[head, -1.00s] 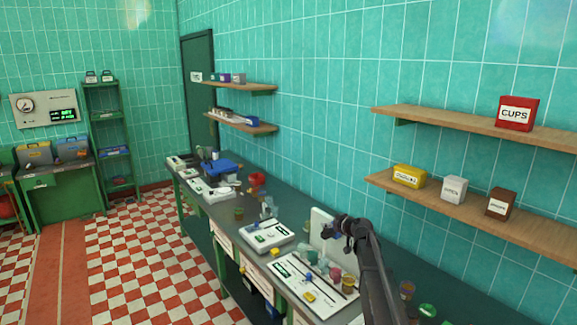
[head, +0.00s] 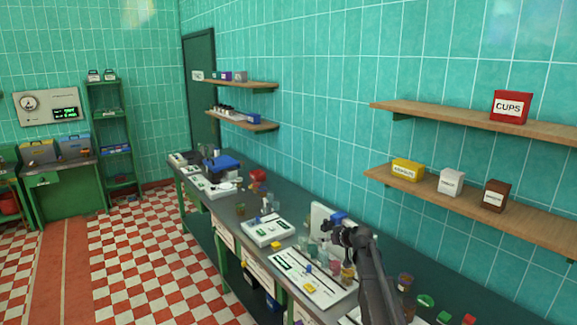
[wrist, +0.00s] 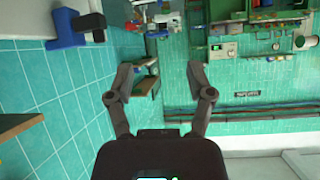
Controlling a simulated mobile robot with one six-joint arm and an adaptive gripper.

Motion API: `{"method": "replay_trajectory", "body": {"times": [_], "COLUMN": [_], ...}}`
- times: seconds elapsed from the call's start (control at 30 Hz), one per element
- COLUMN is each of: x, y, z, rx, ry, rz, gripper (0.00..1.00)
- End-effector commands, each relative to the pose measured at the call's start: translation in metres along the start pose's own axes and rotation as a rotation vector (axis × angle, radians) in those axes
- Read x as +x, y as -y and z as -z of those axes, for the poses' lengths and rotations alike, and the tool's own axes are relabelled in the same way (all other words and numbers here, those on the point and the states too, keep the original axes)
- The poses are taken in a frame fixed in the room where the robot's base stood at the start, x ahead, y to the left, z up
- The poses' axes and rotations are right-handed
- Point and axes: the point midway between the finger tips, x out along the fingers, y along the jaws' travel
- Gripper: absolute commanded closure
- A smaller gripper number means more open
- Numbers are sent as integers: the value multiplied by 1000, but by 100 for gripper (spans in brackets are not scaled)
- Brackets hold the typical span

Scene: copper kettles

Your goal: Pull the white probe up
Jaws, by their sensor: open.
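My gripper (head: 333,236) is in front of an upright white panel (head: 318,214) on the bench. In the wrist view my gripper (wrist: 160,75) has its two fingers spread apart, with nothing between them. A blue block (head: 338,217) sits at the panel's top right, just above my gripper. It also shows at the upper left of the wrist view (wrist: 67,27), with a dark part beside it, apart from the fingers. I cannot make out the white probe for certain in either view; my arm hides part of the bench.
A white tray (head: 318,287) with small jars lies in front of the panel, and a white device (head: 268,230) stands left of it. More jars (head: 405,282) stand right of my arm. Wooden shelves (head: 470,204) with boxes stick out from the tiled wall at right.

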Motion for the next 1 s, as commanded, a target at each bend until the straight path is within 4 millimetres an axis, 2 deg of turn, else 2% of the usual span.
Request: {"method": "replay_trajectory", "body": {"times": [0.03, 0.17, 0.27, 0.47, 0.7, 0.83, 1.0], "x": [-5, -16, -29, -73, -139, -173, -200], "y": [10, 30, 51, 96, 135, 148, 156], "z": [-15, -48, -84, -174, -275, -314, -340], "rx": [7, 36, 68, 166, 300, 365, 418], "ry": [27, 112, 204, 456, 753, 874, 962], "rz": [9, 27, 35, 9, -122, -217, -305], "gripper": [32, 32, 32, 32, 32, 32, 32]}}
